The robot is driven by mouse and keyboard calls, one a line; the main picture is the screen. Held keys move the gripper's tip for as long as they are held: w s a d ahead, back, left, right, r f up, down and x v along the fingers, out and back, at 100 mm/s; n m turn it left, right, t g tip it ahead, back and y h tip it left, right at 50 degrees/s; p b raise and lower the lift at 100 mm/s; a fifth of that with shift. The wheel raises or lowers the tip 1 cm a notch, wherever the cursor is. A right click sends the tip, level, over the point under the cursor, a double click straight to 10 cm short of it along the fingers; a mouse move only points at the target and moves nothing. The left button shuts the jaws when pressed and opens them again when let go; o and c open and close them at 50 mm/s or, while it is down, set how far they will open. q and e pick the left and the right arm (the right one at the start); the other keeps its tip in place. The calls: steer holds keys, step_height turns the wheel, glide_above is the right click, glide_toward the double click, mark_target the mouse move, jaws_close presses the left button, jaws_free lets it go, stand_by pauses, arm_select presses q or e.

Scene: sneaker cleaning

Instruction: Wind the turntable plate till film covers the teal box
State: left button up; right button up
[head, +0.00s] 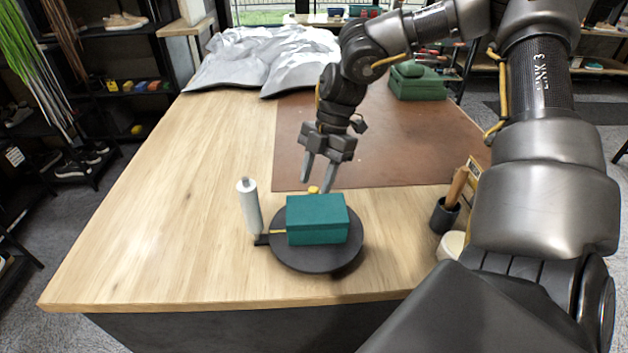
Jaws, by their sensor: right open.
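The teal box (318,221) sits on the round black turntable plate (300,263) near the table's front edge. A white film roll (249,207) stands upright just left of the plate, on a dark bracket. A thin yellow strip shows between the roll and the box. My right gripper (318,183) is open and points down just behind the box; whether a finger touches the knob I cannot tell. No film is visible on the box's front or top. My left gripper is not in view.
A brown leather mat (390,150) covers the table's back right, with green boxes (418,85) at its far end. Crumpled grey sheets (262,60) lie at the back left. A dark cup with a wooden-handled tool (445,213) stands at the right. The left tabletop (160,210) is clear.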

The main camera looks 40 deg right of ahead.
steer(key=shift+a+f, duration=0.25)
steer(key=shift+f, duration=0.4)
jaws_close()
